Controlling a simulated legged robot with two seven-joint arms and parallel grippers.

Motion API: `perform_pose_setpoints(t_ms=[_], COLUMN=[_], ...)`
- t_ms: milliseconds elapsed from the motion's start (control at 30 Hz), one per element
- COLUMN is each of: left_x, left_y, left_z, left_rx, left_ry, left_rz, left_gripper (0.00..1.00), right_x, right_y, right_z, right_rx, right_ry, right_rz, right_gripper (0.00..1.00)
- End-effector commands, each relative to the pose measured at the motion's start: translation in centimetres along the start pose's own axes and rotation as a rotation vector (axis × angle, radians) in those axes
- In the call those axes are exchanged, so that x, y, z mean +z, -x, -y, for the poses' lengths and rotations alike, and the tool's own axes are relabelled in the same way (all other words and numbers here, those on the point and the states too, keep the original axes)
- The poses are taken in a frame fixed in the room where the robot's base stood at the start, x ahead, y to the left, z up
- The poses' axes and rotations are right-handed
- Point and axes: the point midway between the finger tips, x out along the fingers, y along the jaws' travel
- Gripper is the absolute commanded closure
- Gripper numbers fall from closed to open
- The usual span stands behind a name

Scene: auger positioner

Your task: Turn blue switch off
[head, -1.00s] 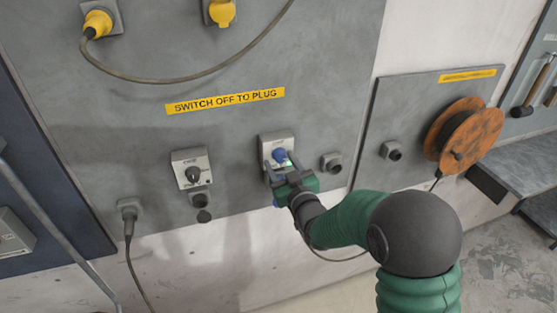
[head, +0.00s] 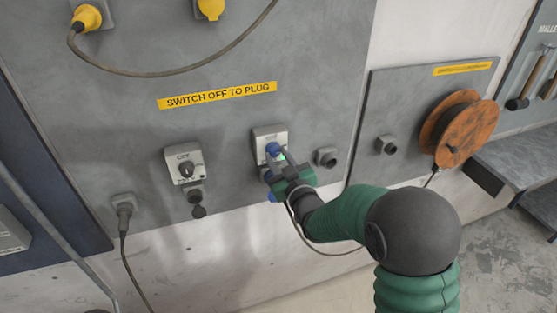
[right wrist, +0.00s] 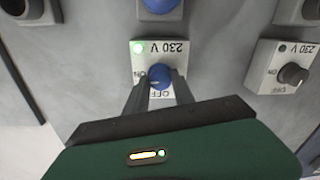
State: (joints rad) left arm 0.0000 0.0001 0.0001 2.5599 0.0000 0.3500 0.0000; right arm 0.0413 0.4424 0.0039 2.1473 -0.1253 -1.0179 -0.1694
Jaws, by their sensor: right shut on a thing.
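The blue switch (head: 272,148) is a round knob on a light grey plate on the wall panel. It also shows in the right wrist view (right wrist: 159,76), where the plate is upside down with "230 V", ON and OFF marks. In the head view the gripper (head: 275,162) partly covers the plate. I cannot tell exactly where the knob points. My left gripper is not in view.
A black-knobbed switch (head: 185,165) stands to the left, with a capped socket below. A grey socket (head: 326,157) is close on the right. A blue socket or plug (right wrist: 160,5) sits under the blue switch. A cable reel (head: 462,130) hangs farther right.

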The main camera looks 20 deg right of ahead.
Motion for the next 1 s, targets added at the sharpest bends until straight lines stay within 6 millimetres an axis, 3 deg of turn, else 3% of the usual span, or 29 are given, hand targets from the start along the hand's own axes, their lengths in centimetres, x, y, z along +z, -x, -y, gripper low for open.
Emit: perform_pose_setpoints(t_ms=[1000], left_x=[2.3], left_y=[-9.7], left_z=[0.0], left_rx=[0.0], left_ry=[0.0], left_rz=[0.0], left_gripper=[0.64], right_x=[0.1], right_y=[-0.1], right_z=[0.0], right_rx=[0.001], right_ry=[0.902], right_rz=[0.023], right_gripper=[1.0])
